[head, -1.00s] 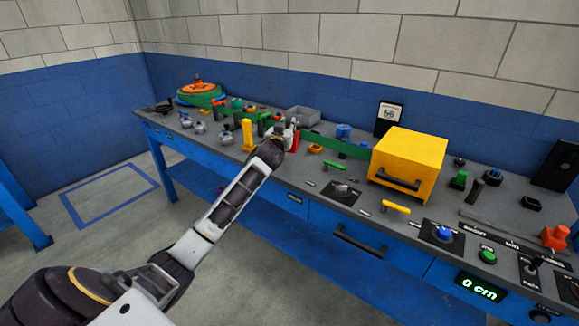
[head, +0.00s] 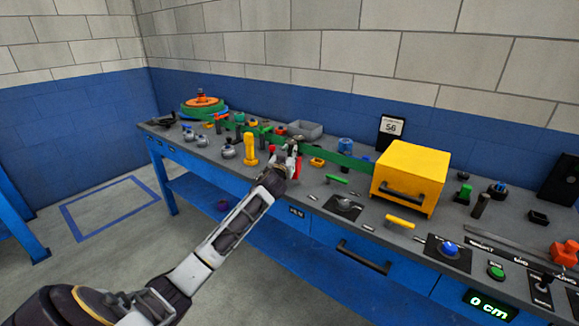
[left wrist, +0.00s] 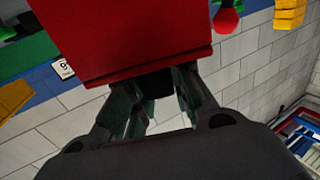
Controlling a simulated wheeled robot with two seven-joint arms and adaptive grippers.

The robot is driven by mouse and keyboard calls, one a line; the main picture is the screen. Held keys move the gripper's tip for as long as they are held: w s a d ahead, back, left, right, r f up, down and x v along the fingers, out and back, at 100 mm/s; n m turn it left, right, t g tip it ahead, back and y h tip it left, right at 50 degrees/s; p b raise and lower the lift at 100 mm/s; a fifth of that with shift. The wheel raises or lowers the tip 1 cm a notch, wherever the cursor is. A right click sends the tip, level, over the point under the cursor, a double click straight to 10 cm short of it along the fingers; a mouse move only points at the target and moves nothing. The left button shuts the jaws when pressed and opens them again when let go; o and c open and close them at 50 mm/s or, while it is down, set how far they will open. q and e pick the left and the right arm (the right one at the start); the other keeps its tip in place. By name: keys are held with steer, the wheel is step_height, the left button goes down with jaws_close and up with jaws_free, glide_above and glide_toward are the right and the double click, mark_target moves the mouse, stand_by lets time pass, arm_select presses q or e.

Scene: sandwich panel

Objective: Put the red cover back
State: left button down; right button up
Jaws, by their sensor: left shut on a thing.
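My left gripper (head: 291,153) is above the bench in the middle of the head view, beside the green strip. It is shut on the red cover (head: 298,166), of which only a small part shows behind the gripper. In the left wrist view the red cover (left wrist: 130,40) is large and close, with a flat face and a straight lower edge. The fingers of my left gripper (left wrist: 155,92) meet it at that edge. The place where the cover belongs cannot be made out. My right gripper is not in view.
A yellow box (head: 411,170) with a black handle stands right of the gripper. A green strip (head: 350,162) runs toward it. A yellow post (head: 250,150) stands close on the left, and a grey tray (head: 305,130) lies behind. Several knobs and buttons crowd the bench (head: 225,172).

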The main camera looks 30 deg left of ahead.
arm_select(q)
steer(key=shift+f, duration=0.25)
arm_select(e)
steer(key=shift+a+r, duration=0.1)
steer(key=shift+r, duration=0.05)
arm_select(q)
steer(key=shift+f, duration=0.9)
steer(key=shift+f+b, duration=0.4)
steer(key=shift+f, duration=0.6)
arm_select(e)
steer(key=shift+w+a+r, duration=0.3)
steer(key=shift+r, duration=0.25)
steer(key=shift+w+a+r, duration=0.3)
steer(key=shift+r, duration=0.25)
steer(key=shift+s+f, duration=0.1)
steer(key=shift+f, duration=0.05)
arm_select(q)
steer(key=shift+f, duration=0.1)
